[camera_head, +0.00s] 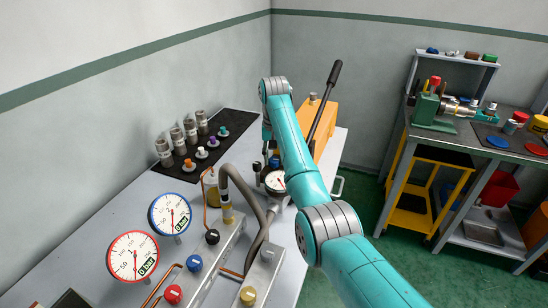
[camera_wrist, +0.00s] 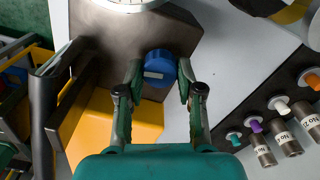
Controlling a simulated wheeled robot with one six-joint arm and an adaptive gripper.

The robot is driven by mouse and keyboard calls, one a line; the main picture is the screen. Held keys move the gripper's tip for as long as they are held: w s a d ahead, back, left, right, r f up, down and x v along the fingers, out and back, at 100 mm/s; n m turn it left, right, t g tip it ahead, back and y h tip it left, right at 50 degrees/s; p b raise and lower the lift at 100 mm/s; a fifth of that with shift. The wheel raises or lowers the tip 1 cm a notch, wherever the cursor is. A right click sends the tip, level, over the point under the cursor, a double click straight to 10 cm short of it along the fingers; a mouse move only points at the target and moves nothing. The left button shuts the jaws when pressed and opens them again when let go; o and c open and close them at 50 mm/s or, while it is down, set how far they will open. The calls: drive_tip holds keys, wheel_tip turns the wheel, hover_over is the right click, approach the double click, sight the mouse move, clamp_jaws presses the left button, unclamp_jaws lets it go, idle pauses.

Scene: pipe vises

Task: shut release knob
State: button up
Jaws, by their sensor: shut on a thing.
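A blue knob (camera_wrist: 160,68) with a small pale label sits on a dark block (camera_wrist: 100,45) in the wrist view. The label is too small to read, so I cannot tell whether it names the release knob. My gripper (camera_wrist: 158,80) is shut on this knob, with one finger on each side. In the head view my arm hides most of the gripper and knob; a bit of blue (camera_head: 275,160) shows beside the arm, above a dark-rimmed gauge (camera_head: 275,181).
An orange pump body (camera_head: 322,125) with a long black lever (camera_head: 325,97) stands just behind my arm. A hose (camera_head: 245,190), two large gauges (camera_head: 170,214) and several coloured knobs stand on the bench at front left. A black mat (camera_head: 232,124) holds fittings at the back.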

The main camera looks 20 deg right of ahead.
drive_tip(key=shift+m, duration=1.1)
drive_tip(key=o, duration=1.1)
drive_tip(key=shift+o, duration=0.2)
